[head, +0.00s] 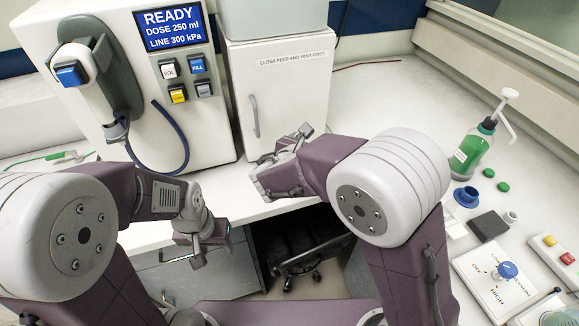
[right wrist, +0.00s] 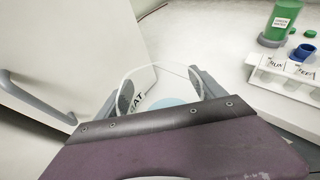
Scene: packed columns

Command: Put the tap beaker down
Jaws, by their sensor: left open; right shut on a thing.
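A clear glass beaker (right wrist: 160,73) is between the fingers of my right gripper (right wrist: 158,92) in the right wrist view. Its round rim faces the camera, pale blue shows low inside it, and part of some dark lettering shows through or on it. My right gripper also shows in the head view (head: 281,165), over the counter's front edge before the white cabinet, shut on the beaker. The beaker is hard to make out there. Whether its base touches the counter cannot be told. My left gripper (head: 204,248) is open and empty, low in front of the counter edge.
A dispenser (head: 125,75) with a READY screen and blue hose stands back left. The white cabinet (head: 280,95) has a grey handle. Counter (head: 375,105) right of the cabinet is clear.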

